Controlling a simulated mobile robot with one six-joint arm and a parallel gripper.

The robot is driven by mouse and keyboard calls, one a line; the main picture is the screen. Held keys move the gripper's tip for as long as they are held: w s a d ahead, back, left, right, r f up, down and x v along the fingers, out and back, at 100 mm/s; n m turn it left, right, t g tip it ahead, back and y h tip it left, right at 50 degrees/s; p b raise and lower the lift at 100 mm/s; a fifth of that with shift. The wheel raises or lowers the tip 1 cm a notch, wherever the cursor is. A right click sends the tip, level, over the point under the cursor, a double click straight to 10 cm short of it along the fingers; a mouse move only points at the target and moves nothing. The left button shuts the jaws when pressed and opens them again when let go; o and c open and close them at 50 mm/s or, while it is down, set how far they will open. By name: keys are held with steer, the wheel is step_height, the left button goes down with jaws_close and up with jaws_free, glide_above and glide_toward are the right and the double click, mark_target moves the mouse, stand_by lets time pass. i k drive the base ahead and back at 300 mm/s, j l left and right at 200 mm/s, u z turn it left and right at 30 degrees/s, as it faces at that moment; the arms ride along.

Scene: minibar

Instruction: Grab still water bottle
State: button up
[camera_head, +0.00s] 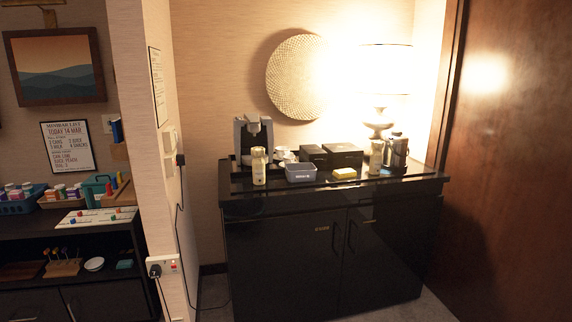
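Two pale bottle-like containers with light labels stand upright on the black cabinet (240,205). The left bottle (259,167) is near the cabinet's front left, in front of the coffee machine. The right bottle (376,158) stands near the lamp base, beside a dark jug-like item. Their labels are too small to read, so I cannot tell which one, if either, is the still water bottle. My gripper is not in view.
The coffee machine (254,138), a grey bin (300,173), black boxes (343,155), a yellow item (344,173) and a bright lamp (385,70) crowd the cabinet top. A wall edge (150,200) stands left; a wooden panel (505,160) stands right.

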mark_target(377, 154)
steer(key=i, duration=0.15)
steer(key=l+u, duration=0.25)
steer(key=l, duration=1.35)
steer(key=l+u, duration=0.2)
steer(key=l, duration=1.45)
